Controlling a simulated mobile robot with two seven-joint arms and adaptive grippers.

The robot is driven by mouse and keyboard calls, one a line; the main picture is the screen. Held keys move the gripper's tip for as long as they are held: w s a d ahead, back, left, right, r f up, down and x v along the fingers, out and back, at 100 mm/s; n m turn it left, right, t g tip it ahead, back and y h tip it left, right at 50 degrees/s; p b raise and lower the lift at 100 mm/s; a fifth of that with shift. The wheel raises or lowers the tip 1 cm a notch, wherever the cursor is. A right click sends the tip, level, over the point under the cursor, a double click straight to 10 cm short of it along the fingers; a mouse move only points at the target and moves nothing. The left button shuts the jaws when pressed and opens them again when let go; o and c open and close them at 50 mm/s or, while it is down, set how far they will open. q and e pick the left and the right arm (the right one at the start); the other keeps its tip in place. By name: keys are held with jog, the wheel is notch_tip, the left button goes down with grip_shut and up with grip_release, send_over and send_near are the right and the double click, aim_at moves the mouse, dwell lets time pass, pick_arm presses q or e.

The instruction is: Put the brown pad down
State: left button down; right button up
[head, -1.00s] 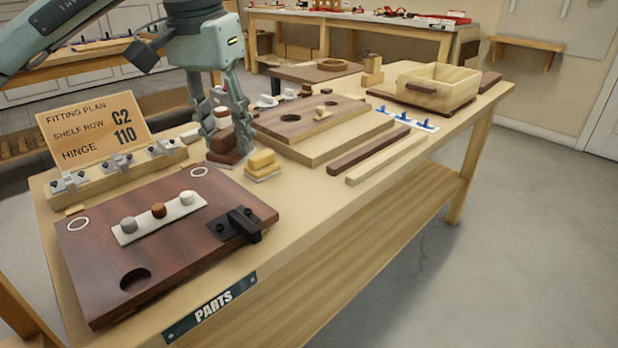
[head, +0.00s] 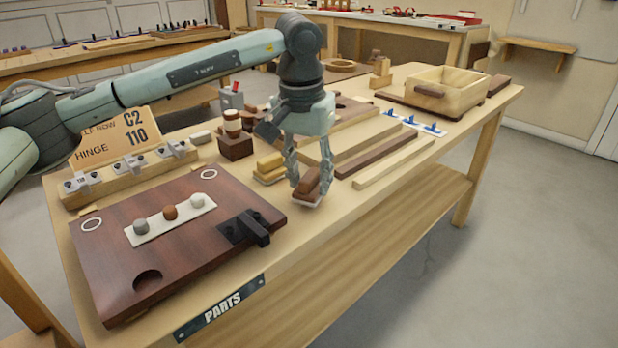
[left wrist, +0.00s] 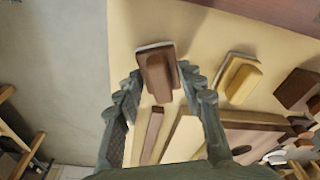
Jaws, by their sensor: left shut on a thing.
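The brown pad (head: 310,186) is a rounded brown block on a pale base, seen in the head view near the bench's front edge. My left gripper (head: 308,192) points down and is shut on it, one finger on each side. In the left wrist view the brown pad (left wrist: 157,75) shows at the fingertips of my left gripper (left wrist: 160,85). The pad is at or just above the bench top; I cannot tell whether it touches. My right gripper is not in view.
A yellow pad (head: 269,167) lies just left of the gripper. A dark block with stacked round pieces (head: 235,140) stands behind it. Wood strips (head: 375,157) lie to the right. A reddish-brown panel (head: 110,250) fills the left front. Bare bench shows around the gripper.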

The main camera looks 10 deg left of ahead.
pick_arm(q)
jog(key=shift+f, duration=0.5)
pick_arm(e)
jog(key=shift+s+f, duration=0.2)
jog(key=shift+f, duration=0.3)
pick_arm(q)
jog(key=shift+f, duration=0.15)
jog(key=c, duration=1.2)
grip_release()
jog(key=shift+o, duration=1.2)
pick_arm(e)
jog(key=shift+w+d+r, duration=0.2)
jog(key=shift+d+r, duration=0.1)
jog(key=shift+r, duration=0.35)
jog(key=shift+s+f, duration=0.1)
